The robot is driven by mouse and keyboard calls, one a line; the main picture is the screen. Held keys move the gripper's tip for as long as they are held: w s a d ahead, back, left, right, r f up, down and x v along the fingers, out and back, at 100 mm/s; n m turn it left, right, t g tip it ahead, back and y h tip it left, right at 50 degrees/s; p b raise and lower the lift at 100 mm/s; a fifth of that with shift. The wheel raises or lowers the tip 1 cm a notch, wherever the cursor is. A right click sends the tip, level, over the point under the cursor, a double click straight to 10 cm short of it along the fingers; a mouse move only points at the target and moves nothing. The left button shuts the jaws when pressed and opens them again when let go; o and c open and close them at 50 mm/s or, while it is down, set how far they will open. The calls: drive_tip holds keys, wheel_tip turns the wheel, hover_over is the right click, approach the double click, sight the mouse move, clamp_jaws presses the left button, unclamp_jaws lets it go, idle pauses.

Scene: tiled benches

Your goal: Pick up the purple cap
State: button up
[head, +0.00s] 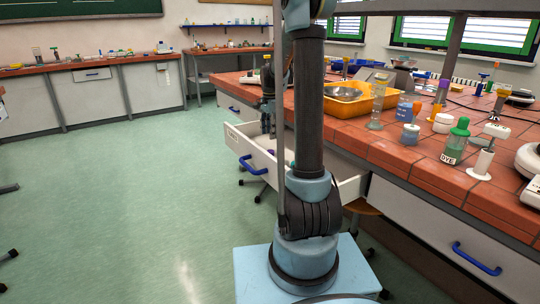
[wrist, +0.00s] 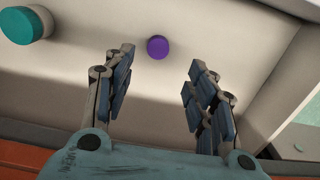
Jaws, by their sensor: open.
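The purple cap (wrist: 157,47) is a small round disc lying on the pale floor of the open drawer (wrist: 75,75). In the wrist view it shows just beyond and between the fingertips of my gripper (wrist: 160,62). My gripper is open with nothing between its fingers, and the cap appears apart from them. In the head view my gripper (head: 267,118) hangs over the open drawer (head: 349,190), partly hidden behind my arm. I cannot make out the cap clearly there.
A larger teal-and-white cap (wrist: 27,24) lies left of the purple cap. The drawer's side wall (wrist: 275,100) rises on the right in the wrist view. The tiled bench (head: 400,155) above the drawer carries a yellow tray (head: 350,108), a green dye bottle (head: 456,142) and several other items.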

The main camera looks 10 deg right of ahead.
sight(271, 151)
drive_tip(key=shift+s+f, duration=0.15)
drive_tip(key=shift+f, duration=4.45)
drive_tip(key=c, duration=0.8)
